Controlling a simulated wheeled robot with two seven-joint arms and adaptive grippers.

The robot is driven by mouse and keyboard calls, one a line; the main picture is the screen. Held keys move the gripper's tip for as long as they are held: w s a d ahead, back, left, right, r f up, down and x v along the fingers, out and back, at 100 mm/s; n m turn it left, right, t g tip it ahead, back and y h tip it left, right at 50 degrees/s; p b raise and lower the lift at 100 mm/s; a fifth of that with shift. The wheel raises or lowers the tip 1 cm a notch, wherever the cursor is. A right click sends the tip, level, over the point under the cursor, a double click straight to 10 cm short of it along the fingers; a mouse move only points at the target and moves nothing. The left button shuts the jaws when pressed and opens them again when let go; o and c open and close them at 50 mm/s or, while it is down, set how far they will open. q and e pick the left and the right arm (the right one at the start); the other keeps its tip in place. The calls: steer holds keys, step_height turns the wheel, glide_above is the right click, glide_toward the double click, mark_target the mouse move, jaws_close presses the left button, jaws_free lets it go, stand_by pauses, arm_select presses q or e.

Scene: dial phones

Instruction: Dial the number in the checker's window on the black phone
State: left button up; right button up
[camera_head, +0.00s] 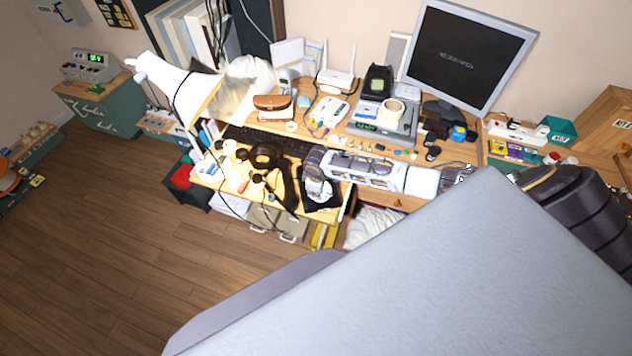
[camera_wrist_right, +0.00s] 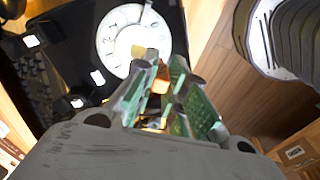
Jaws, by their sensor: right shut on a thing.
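The black phone (camera_head: 320,203) sits on the desk's pulled-out front shelf, largely hidden under my right gripper in the head view. In the right wrist view its black body (camera_wrist_right: 62,18) and round white dial (camera_wrist_right: 112,48) lie just beyond my fingertips. My right gripper (camera_wrist_right: 160,75) is shut on a small orange piece (camera_wrist_right: 160,84), near the dial's lower edge. What that piece is, and whether it touches the dial, I cannot tell. A box with a green lit window (camera_head: 96,58) stands on the far-left cabinet; its digits are too small to read. My left gripper is not in view.
A white lamp (camera_head: 185,82) leans over the shelf's left. Dark looped and round items (camera_head: 267,158) lie left of the phone. Wooden floor (camera_head: 100,220) is open at left.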

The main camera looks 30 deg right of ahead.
steer(key=shift+w+r, duration=0.2)
steer(key=shift+w, duration=0.2)
steer(key=shift+w+a, duration=0.1)
steer(key=shift+w, duration=0.1)
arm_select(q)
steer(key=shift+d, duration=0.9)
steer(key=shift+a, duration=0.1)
